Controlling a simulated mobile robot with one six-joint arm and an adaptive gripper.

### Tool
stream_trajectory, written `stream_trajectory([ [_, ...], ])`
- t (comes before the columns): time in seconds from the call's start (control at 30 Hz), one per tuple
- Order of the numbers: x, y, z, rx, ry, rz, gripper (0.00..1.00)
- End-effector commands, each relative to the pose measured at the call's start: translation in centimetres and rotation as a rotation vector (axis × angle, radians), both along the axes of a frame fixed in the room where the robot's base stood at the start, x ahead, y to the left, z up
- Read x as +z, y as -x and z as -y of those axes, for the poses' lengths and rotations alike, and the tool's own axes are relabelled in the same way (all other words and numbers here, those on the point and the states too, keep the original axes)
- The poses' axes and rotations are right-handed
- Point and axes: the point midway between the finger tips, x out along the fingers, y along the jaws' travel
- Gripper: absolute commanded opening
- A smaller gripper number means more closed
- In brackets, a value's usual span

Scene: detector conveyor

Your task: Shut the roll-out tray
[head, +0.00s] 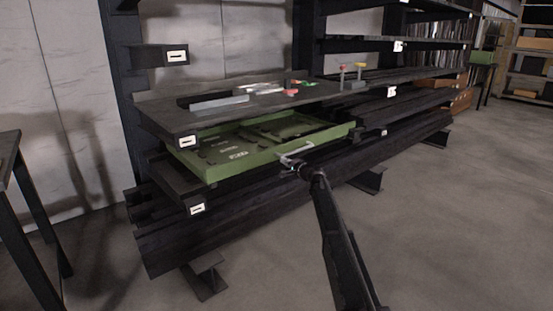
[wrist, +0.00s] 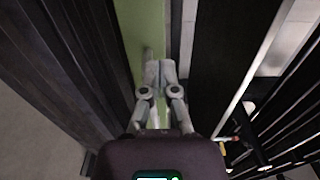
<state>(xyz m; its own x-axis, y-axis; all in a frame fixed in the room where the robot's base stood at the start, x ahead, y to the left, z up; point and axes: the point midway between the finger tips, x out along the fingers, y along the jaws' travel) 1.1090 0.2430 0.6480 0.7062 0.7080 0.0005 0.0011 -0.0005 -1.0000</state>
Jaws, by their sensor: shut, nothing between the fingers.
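The green roll-out tray (head: 236,160) sticks out from under a dark shelf top (head: 262,103), with dark items lying in it. Its front carries a light bar handle (head: 298,148). My gripper (head: 289,160) is at the tray's front, close by the handle. In the wrist view my gripper (wrist: 160,72) is shut with its fingertips together and nothing between them. The green tray front (wrist: 150,22) lies just beyond the fingertips there. I cannot tell whether the fingers touch the front or the handle. The back of the tray is hidden under the shelf top.
Grey blocks (head: 219,103) and small red and green items lie on the shelf top. Long dark beams (head: 215,222) lie below the tray. A dark table (head: 10,160) stands at the left. The floor (head: 450,230) at the right is clear.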

Motion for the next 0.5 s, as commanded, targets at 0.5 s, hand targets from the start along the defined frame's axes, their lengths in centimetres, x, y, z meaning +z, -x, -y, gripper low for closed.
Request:
stream_trajectory([
  [0.5,0.0,2.4,2.4,0.0,0.0,0.0,0.0],
])
